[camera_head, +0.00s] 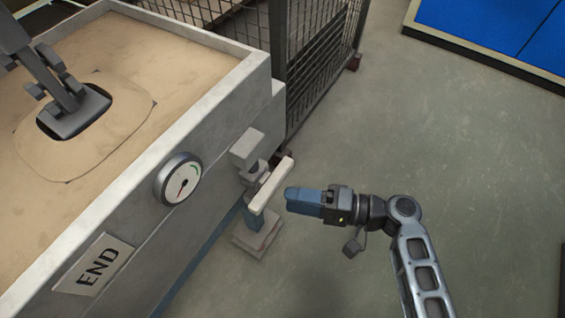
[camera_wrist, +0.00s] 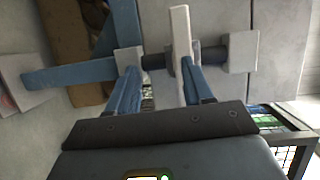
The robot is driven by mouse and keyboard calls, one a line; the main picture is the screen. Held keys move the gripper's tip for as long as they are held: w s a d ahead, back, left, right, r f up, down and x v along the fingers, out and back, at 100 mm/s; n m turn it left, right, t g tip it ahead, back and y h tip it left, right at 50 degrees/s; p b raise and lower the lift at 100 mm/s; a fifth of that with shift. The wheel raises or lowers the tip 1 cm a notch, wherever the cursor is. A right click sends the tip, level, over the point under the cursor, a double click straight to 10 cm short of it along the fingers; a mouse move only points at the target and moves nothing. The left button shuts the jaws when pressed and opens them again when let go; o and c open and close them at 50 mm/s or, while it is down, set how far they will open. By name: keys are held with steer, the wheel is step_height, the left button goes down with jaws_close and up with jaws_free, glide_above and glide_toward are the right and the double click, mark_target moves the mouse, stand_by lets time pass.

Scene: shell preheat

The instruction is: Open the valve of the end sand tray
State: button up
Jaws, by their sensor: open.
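The end sand tray (camera_head: 215,100) is at the left in the head view, with an END plate (camera_head: 94,264) on its side wall. Its valve (camera_head: 247,150) sticks out from that wall and carries a pale lever handle (camera_head: 271,186). The handle also shows in the wrist view (camera_wrist: 181,35), next to the right finger. My gripper (camera_head: 289,198) is open and close to the handle, to its right in the head view. In the wrist view my gripper's (camera_wrist: 160,75) two blue fingers are apart. Whether a finger touches the handle I cannot tell.
A round gauge (camera_head: 178,179) with its needle pointing down sits on the tray wall. A dark tool (camera_head: 75,110) rests in the sand. A mesh fence (camera_head: 320,55) stands behind the valve, and a blue-topped surface (camera_head: 490,25) is at upper right. The floor right of my arm is clear.

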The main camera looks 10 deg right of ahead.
mark_target(266, 184)
steer(key=shift+w+d+r+y, duration=0.1)
steer(key=shift+w+r+y, duration=0.2)
steer(key=shift+w+r, duration=0.25)
steer(key=shift+w+r+y, duration=0.3)
steer(key=shift+r, duration=0.4)
steer(key=shift+w+a, duration=0.1)
steer(key=shift+a, duration=0.15)
steer(key=shift+b+x, duration=0.5)
steer(key=shift+x, duration=3.05)
steer(key=shift+c, duration=0.4)
jaws_close()
